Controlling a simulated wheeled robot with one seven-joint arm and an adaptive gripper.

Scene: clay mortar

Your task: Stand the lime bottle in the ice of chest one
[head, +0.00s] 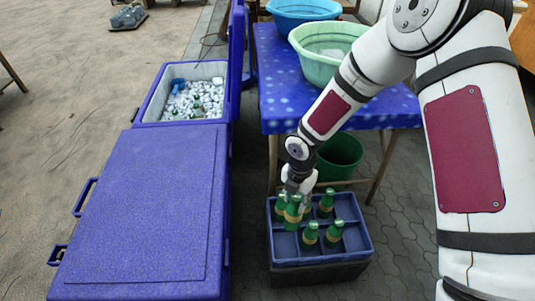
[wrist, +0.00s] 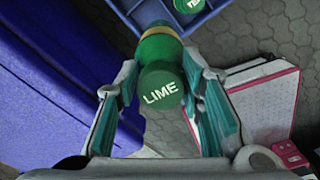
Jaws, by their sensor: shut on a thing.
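My gripper (head: 297,188) is shut on the green lime bottle (head: 293,213), at its neck, over the left back part of the crate. In the wrist view the round green cap marked LIME (wrist: 160,88) sits between the two fingers, with the bottle's body partly hidden beneath it. I cannot tell how far its base is above the crate floor. An open blue chest (head: 236,75) at the back left holds white ice (head: 196,100) with a blue item and some small dark things in it. No chest number is readable.
The blue crate (head: 318,259) holds several other green bottles (head: 333,233). A closed blue chest lid (head: 150,205) fills the left front. A blue table (head: 280,95) with basins (head: 325,65) stands behind the crate, with a green bucket (head: 340,157) beneath it. Paving lies between chest and crate.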

